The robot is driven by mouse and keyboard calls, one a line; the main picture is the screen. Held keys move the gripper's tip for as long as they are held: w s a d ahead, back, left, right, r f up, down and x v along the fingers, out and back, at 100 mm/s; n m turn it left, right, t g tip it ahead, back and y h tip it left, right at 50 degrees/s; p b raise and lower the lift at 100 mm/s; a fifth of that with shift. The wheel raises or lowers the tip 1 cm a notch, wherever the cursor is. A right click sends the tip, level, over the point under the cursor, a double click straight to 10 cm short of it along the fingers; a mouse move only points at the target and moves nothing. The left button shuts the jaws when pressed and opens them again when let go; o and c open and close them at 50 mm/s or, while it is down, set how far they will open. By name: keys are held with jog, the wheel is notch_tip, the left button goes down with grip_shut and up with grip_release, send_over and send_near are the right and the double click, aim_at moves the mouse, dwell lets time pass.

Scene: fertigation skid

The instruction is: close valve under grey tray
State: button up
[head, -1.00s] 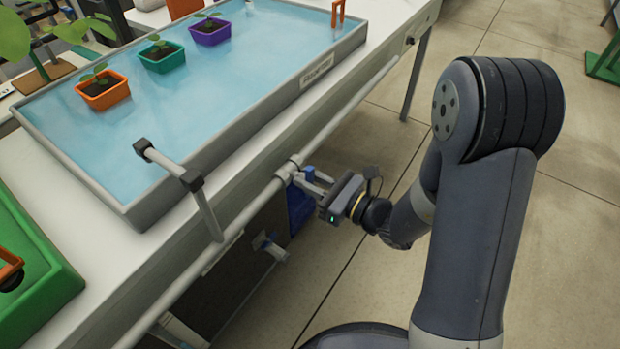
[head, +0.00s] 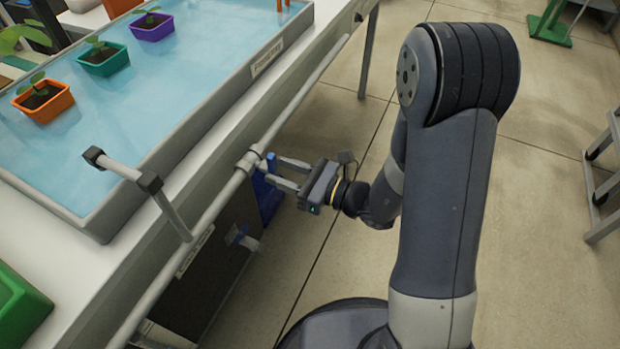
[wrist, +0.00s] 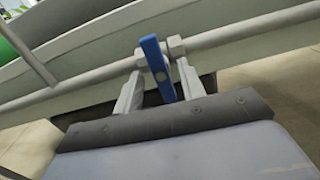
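The grey tray (head: 215,108) holds blue-tinted water and sits on the white bench. A valve with a blue lever (head: 271,163) is on the pale pipe below the tray's front edge. The lever also shows in the wrist view (wrist: 155,66), standing nearly upright and slightly tilted beside a grey pipe fitting. My gripper (head: 277,171) is at this valve. In the wrist view its fingers (wrist: 160,82) are apart, one on each side of the lever, with gaps visible. Whether either finger touches the lever is unclear.
A second blue-and-grey fitting (head: 238,237) sits lower left, on a dark cabinet (head: 207,282). A green tray (head: 18,312) is at the lower left. The floor right of the bench is open, with a grey stand (head: 603,190) at far right.

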jog(key=v, duration=0.8)
jog(key=shift+p, duration=0.3)
